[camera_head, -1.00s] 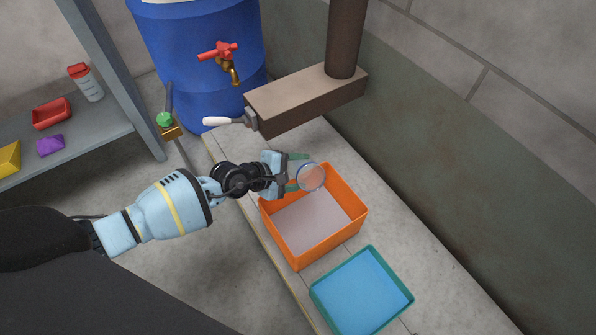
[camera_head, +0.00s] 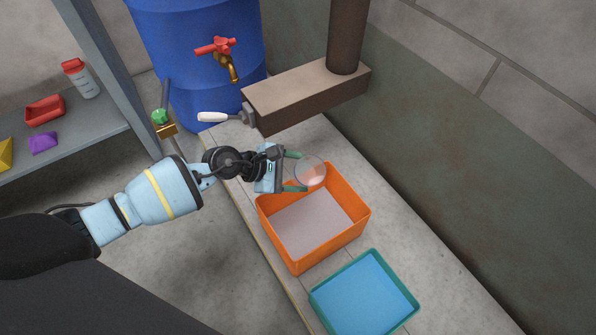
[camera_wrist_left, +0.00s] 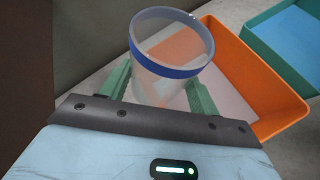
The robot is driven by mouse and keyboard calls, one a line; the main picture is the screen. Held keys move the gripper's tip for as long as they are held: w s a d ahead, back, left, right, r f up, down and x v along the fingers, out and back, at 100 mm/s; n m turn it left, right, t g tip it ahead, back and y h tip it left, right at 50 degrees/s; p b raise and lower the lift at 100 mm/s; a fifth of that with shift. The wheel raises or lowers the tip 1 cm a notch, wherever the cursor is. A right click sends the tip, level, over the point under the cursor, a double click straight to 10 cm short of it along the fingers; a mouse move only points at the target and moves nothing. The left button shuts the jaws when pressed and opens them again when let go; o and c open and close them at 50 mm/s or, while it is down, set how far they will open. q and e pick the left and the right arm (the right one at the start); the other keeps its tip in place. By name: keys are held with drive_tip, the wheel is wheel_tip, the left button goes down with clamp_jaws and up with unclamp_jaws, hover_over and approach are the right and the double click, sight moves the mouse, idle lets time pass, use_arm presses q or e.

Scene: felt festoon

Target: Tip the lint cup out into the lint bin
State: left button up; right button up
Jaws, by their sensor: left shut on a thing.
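The lint cup (camera_head: 311,172) is clear, with a blue band at its rim. My left gripper (camera_head: 294,171) is shut on it, one green finger on each side. The cup is above the far left corner of the orange bin (camera_head: 335,243), which has a flat grey floor and looks like the lint bin. In the left wrist view the cup (camera_wrist_left: 160,85) shows its round mouth at the top, leaning a little, with the orange bin (camera_wrist_left: 262,85) behind and right of it. I cannot make out any lint in the cup. My right gripper is out of view.
A teal tray (camera_head: 407,304) with a blue inside stands beside the bin on the ledge. A brown metal beam (camera_head: 310,98) with a white-handled lever (camera_head: 215,117) is behind the gripper. A blue barrel (camera_head: 185,50) with a red tap stands at the back; a grey shelf (camera_head: 95,130) is left.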

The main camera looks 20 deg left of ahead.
use_arm(q)
drive_tip(key=shift+f+b, duration=0.1)
drive_tip(key=shift+b, duration=0.2)
drive_tip(key=shift+s+d+f+n+g+h+b, duration=0.2)
drive_tip(key=shift+n+g+h+b, duration=0.15)
drive_tip(key=shift+n+b, duration=0.2)
drive_tip(key=shift+r, duration=0.1)
drive_tip(key=shift+s+d+f+n+g+h+b, duration=0.2)
drive_tip(key=shift+f+n+g+h+b, duration=0.25)
drive_tip(key=shift+b, duration=0.65)
drive_tip(key=shift+s+d+n+h+b, duration=0.1)
drive_tip(key=shift+n+h+b, duration=0.2)
drive_tip(key=shift+r, duration=0.1)
